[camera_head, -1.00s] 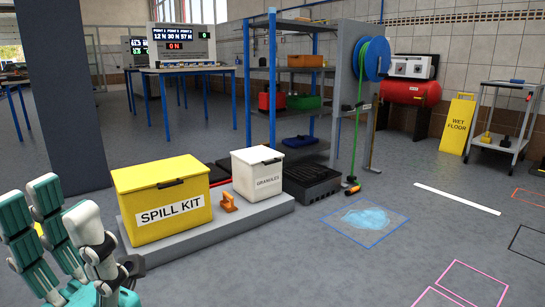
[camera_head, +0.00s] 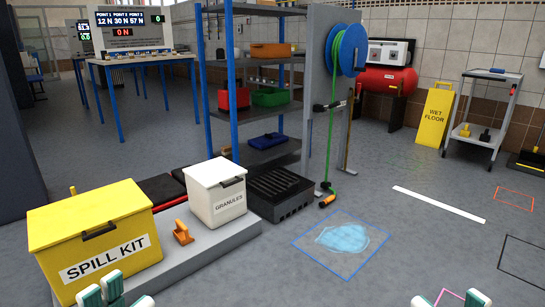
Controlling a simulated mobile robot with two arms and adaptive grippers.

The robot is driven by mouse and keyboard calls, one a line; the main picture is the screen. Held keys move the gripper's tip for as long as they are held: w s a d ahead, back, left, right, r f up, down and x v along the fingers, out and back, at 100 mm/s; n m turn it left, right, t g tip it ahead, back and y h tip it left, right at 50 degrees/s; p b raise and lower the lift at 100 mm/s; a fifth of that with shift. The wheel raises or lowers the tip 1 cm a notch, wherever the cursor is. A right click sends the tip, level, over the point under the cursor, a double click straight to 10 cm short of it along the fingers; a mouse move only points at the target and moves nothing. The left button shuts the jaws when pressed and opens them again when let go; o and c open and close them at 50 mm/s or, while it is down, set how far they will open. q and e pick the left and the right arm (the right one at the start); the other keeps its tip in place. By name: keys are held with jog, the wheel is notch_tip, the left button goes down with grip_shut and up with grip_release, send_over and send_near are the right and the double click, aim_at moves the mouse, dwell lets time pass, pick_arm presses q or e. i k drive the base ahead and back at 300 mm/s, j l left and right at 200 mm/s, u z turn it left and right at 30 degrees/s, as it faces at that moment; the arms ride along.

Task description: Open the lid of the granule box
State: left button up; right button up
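The white granule box (camera_head: 216,192), labelled GRANULES, stands upright on the grey platform. Its lid (camera_head: 216,172) is shut, with a dark handle or latch on the front edge. My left gripper (camera_head: 117,291) shows only its fingertips at the bottom left edge, in front of the yellow spill kit box. They are spread and empty, well short of the granule box.
The yellow spill kit box (camera_head: 105,253) and an orange scoop-like item (camera_head: 182,232) stand left of the granule box. A black crate (camera_head: 280,192) is close on its right. A blue puddle (camera_head: 342,239) lies on open floor. Blue-post shelving (camera_head: 304,95) stands behind.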

aim_at(209, 174)
jog(key=i+l, duration=0.1)
jog(key=i, duration=1.75)
jog(key=i+u, duration=0.35)
jog(key=i+l+u, duration=0.1)
jog(key=i+u, duration=0.25)
jog(key=i+l+u, duration=0.3)
jog(key=i+u, duration=0.45)
jog(key=i+j, duration=0.05)
jog(key=i, duration=0.05)
